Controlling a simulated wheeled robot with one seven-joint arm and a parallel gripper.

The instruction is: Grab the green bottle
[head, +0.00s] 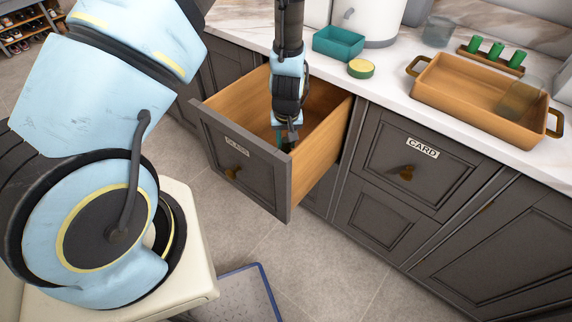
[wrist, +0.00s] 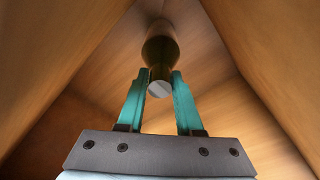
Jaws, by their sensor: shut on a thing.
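The green bottle (wrist: 160,52) looks dark olive in the wrist view, with a pale grey round end (wrist: 159,88) facing the camera. My gripper (wrist: 162,80) has its two teal fingers on either side of the bottle's narrow end and is shut on it. In the head view my gripper (head: 286,138) reaches down into the open wooden drawer (head: 325,118), whose dark front (head: 250,168) bears a label. The bottle is largely hidden there by my gripper and the drawer front.
Wooden drawer walls surround my gripper closely. A closed drawer labelled CARD (head: 405,165) is to the right. On the counter stand a teal tub (head: 338,43), a yellow-topped round tin (head: 361,68), an orange tray (head: 470,92) and green cylinders (head: 496,50). A blue-rimmed mat (head: 245,295) lies on the floor.

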